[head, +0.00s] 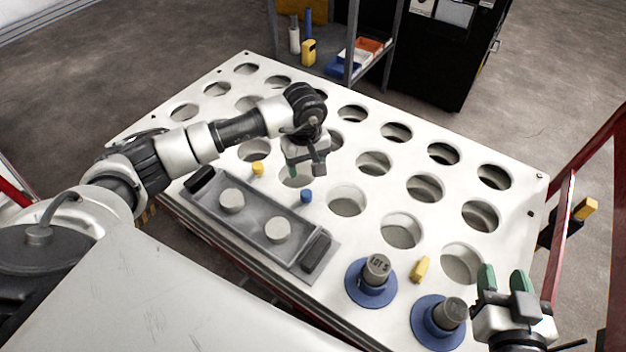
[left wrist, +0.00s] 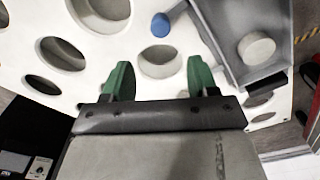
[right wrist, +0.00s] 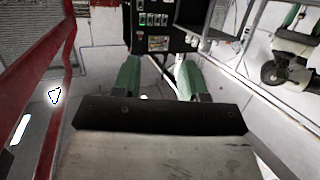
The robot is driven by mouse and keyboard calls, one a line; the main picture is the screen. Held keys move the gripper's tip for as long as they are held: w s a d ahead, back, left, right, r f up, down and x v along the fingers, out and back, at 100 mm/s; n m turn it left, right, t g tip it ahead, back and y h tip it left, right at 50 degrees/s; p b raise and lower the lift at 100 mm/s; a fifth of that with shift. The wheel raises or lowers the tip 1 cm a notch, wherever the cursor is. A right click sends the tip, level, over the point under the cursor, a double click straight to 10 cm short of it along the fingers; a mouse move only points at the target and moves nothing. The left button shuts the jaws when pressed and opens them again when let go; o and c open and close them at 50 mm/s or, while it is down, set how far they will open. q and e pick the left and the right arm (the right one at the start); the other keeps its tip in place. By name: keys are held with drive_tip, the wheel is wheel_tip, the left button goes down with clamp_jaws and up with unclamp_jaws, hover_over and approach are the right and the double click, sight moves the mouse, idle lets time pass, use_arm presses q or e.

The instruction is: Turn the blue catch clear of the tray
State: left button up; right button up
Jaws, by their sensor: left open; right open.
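The blue catch (head: 306,196) is a small knob at the far long edge of the grey tray (head: 262,222), towards its right half. It also shows in the left wrist view (left wrist: 161,25), close beside the tray wall. Whether it overlaps the rim is too small to tell. A yellow catch (head: 258,168) sits further left along the same edge. My left gripper (head: 307,166) is open and empty, pointing down above the plate just beyond the blue catch. Its green fingers are apart around empty space (left wrist: 158,80). My right gripper (head: 503,276) is open and empty at the lower right.
The tray holds two round grey discs (head: 231,200) and has black end handles (head: 316,251). Blue flanged parts with grey cylinders (head: 371,291) and a yellow block (head: 420,269) stand to the right. The white plate (head: 330,226) has many round holes. A shelf (head: 350,75) stands behind.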

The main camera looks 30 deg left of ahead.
sight(306, 193)
use_arm(q)
wheel_tip(306, 193, down, 10)
drive_tip(key=b, duration=0.2)
drive_tip(key=shift+s+r+b, duration=0.1)
drive_tip(key=shift+r+b, duration=0.15)
drive_tip(key=shift+b, duration=0.15)
drive_tip(key=shift+f, duration=0.55)
use_arm(e)
wheel_tip(306, 193, up, 9)
drive_tip(key=a+t+y, duration=0.1)
drive_tip(key=t+y, duration=0.1)
drive_tip(key=t, duration=0.6)
drive_tip(key=shift+s+a+f+y, duration=0.15)
drive_tip(key=shift+s+a+y, duration=0.1)
drive_tip(key=shift+s+y, duration=0.15)
use_arm(q)
drive_tip(key=c, duration=0.9)
use_arm(e)
drive_tip(key=shift+w, duration=0.1)
